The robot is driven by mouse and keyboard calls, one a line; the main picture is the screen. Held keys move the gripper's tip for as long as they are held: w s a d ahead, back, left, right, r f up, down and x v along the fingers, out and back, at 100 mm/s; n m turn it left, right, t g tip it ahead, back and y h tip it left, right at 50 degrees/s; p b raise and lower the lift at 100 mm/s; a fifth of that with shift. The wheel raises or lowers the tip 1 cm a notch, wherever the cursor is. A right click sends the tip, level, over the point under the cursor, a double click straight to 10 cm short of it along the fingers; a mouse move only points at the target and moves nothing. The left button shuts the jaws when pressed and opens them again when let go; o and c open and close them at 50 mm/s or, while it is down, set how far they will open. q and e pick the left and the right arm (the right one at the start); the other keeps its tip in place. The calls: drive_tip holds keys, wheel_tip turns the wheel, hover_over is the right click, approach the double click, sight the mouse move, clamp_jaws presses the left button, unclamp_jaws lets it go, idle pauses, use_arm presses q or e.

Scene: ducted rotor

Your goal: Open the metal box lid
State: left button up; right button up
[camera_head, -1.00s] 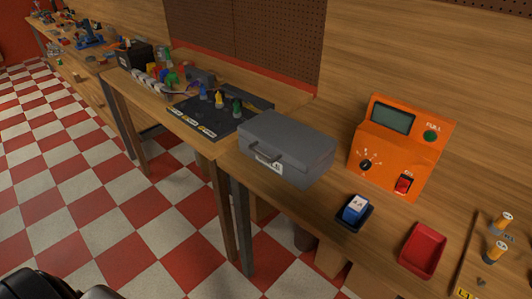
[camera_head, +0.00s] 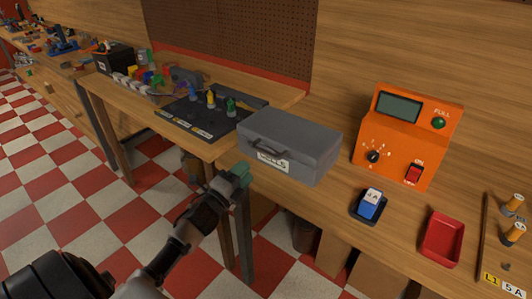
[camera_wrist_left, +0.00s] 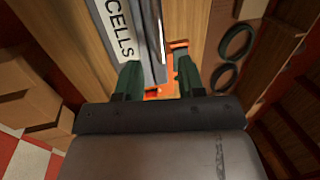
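The grey metal box (camera_head: 292,133) stands on the wooden bench with its lid shut. A dark handle (camera_head: 268,151) and a white label (camera_head: 273,161) are on its front. My left gripper (camera_head: 242,171) is in front of the box at its lower left, apart from the handle. In the left wrist view, my left gripper (camera_wrist_left: 158,72) has its two green fingers spread with nothing held between them. The label reading "CELLS" (camera_wrist_left: 118,30) shows beyond the left finger. My right gripper is not in view.
An orange device (camera_head: 405,135) stands right of the box. A blue-and-white block in a dark tray (camera_head: 369,205) and a red tray (camera_head: 441,239) lie in front of it. A black mat with coloured pieces (camera_head: 200,122) lies left of the box.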

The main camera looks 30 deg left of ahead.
sight(264, 151)
use_arm(q)
drive_tip(key=p+x, duration=0.1)
drive_tip(key=x, duration=0.8)
drive_tip(key=shift+w+p, duration=0.15)
drive_tip(key=shift+p, duration=0.15)
drive_tip(key=shift+c, duration=0.3)
clamp_jaws()
